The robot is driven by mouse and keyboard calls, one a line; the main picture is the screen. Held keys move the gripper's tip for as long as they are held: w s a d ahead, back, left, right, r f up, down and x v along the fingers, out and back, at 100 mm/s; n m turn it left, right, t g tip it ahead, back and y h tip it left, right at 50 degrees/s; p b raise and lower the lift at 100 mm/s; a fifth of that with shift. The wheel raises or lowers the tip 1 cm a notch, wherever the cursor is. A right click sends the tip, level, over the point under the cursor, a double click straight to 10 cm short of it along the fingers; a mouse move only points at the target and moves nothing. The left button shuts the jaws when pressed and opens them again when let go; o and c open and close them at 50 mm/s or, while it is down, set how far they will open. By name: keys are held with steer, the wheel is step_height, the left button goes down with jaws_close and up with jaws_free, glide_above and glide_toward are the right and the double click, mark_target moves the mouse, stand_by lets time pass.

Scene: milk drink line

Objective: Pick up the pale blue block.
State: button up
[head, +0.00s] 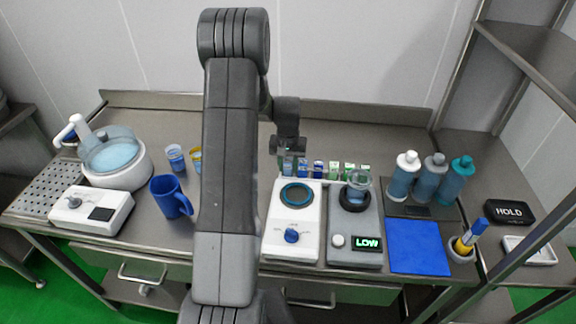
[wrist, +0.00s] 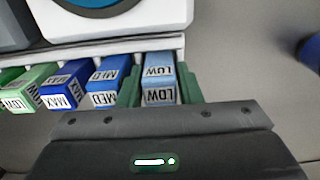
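The pale blue block (wrist: 160,78), marked LOW, stands at the end of a row of small labelled blocks in the wrist view. My gripper (wrist: 160,88) has one green finger on each side of it. The fingers lie very close to the block's sides; whether they press on it cannot be told. In the head view my gripper (head: 288,150) points down over the left end of the row, and the pale blue block (head: 288,168) shows only in part between the fingers.
A mid-blue MED block (wrist: 108,88) stands close beside one finger, then a dark blue MAX block (wrist: 66,86) and green blocks (wrist: 30,88). A white device with a dial (head: 292,222) stands just in front of the row. A blue mug (head: 170,197) stands to the left.

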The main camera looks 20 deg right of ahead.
steer(key=shift+f, duration=0.45)
steer(key=c, duration=0.6)
